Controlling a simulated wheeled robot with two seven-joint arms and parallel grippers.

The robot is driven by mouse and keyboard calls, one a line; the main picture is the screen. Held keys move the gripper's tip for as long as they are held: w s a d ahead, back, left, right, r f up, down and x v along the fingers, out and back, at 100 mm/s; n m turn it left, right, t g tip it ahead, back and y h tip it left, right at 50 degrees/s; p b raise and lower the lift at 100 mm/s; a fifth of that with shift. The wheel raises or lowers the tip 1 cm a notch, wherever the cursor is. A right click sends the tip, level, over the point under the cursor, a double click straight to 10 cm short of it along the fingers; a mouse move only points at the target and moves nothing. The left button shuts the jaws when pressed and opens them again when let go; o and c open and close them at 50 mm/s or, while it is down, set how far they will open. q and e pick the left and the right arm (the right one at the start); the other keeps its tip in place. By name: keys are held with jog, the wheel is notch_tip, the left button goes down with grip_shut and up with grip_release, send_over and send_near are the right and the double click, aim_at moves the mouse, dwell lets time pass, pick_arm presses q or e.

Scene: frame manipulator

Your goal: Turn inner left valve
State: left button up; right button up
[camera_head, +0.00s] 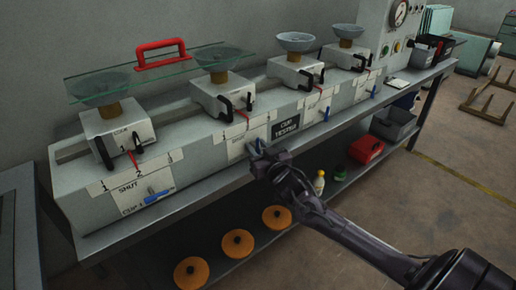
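Four grey test units stand in a row on a bench, each with label cards and a blue valve handle low on the front. The second unit from the left (222,93) is the inner left one. My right gripper (261,153) is at the lower front of this unit, just right of its numbered card. A small bit of blue (258,146) shows at the fingertips, and the rest of that valve is hidden by the gripper. I cannot tell whether the fingers touch or grip it. The outer left valve handle (158,196) lies about level. My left gripper is out of view.
A glass plate (130,82) with a red handle (160,54) rests across the two left bowls. Orange discs (236,243), a small bottle (319,183) and a red box (365,150) sit on the lower shelf. Open floor lies at the right front.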

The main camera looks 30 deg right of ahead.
jog(key=shift+c, duration=0.2)
grip_shut()
